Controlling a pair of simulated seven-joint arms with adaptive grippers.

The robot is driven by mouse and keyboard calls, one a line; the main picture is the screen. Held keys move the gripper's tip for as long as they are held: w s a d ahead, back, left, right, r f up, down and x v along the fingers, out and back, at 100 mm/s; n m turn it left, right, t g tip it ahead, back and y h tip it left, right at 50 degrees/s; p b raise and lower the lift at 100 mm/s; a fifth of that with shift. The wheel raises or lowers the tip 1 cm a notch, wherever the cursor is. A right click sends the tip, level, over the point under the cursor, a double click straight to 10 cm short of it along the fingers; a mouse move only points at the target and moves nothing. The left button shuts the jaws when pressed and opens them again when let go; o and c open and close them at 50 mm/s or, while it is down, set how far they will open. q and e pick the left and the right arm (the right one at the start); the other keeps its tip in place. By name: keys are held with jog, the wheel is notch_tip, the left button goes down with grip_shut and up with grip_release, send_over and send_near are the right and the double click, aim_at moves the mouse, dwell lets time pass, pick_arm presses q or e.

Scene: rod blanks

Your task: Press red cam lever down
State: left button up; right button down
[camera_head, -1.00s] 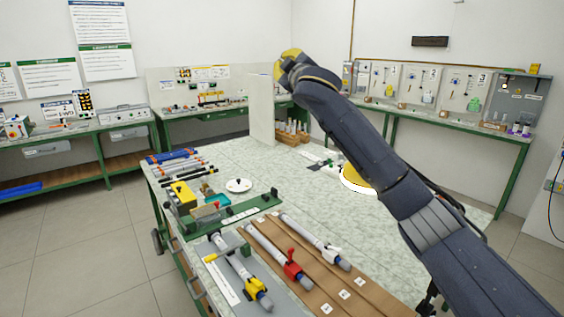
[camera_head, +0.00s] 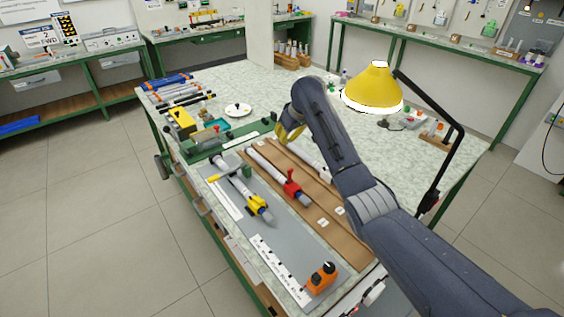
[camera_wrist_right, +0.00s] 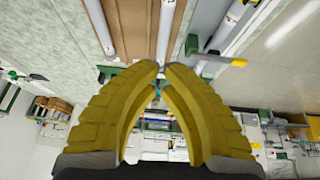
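The red cam lever (camera_head: 291,183) stands up from a clamp on a grey-white rod (camera_head: 266,163) lying on a brown board on the bench. My right gripper (camera_head: 281,135) with yellow fingers is above the back part of the boards, beyond the lever and apart from it. In the right wrist view its fingertips (camera_wrist_right: 162,66) meet or nearly meet, with nothing seen held between them. The red lever cannot be made out in that view. My left gripper is not in view.
A rod with a yellow clamp (camera_head: 254,201) lies left of the red lever, and a white-clamped rod (camera_head: 311,158) lies right. An orange box with black knobs (camera_head: 322,277) stands near the front. A yellow lamp (camera_head: 373,84) stands on the right side.

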aim_at(290, 175)
jog(key=shift+s+d+f+g, duration=0.1)
jog(key=shift+s+f+g, duration=0.25)
jog(key=shift+f, duration=0.35)
jog(key=x, duration=1)
jog(key=shift+w, duration=0.1)
jog(key=shift+s+d+f, duration=0.1)
jog(key=shift+s+d, duration=0.5)
jog(key=shift+s, duration=0.15)
jog(key=shift+s+d+f, duration=0.1)
jog(key=shift+s+d, duration=0.45)
jog(key=shift+s, duration=0.2)
jog(key=shift+s, duration=0.15)
jog(key=shift+s+d+r+y, duration=0.1)
jog(key=shift+d+y, duration=0.1)
jog(key=shift+y, duration=0.1)
jog(key=shift+s+t, duration=0.1)
jog(key=shift+t, duration=0.35)
